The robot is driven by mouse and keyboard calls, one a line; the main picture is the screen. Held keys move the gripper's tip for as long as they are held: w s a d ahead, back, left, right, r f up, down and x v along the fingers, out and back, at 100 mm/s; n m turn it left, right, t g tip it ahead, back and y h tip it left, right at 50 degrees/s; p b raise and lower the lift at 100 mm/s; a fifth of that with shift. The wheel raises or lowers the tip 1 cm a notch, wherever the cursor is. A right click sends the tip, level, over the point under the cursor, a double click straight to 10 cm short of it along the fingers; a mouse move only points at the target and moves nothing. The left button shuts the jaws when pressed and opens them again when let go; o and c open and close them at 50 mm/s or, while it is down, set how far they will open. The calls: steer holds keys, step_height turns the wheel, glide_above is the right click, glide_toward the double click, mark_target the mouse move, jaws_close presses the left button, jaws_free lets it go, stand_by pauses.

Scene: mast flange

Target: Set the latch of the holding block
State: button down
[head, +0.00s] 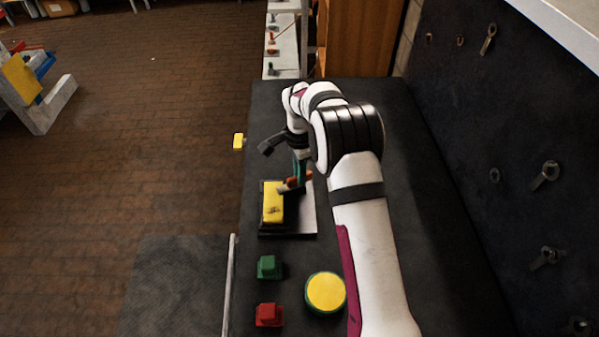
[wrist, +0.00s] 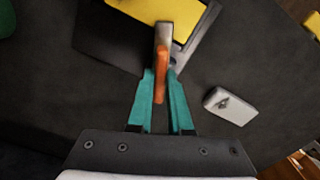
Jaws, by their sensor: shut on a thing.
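The holding block (head: 273,203) has a yellow top face and sits on a dark base with a pale plate (head: 308,217). Its yellow part (wrist: 165,10) also shows at the top of the wrist view. The latch has an orange handle (wrist: 160,75) on a grey metal arm (wrist: 163,34) that reaches over the block. The orange handle also shows in the head view (head: 297,180). My gripper (wrist: 163,74) has teal fingers, shut on the orange handle. In the head view my gripper (head: 301,172) is at the block's far right, and my arm hides part of that area.
A green block (head: 269,267), a red block (head: 268,315) and a round yellow-topped thing (head: 325,292) stand nearer on the dark bench. A small pale block (wrist: 230,106) lies right of my gripper in the wrist view. A dark panel with hanging tools (head: 545,175) rises at right.

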steer(key=shift+m, duration=2.2)
steer(key=c, duration=0.8)
jaws_free()
steer(key=shift+c, duration=0.2)
step_height(320, 180, up, 16)
steer(key=shift+f, duration=0.1)
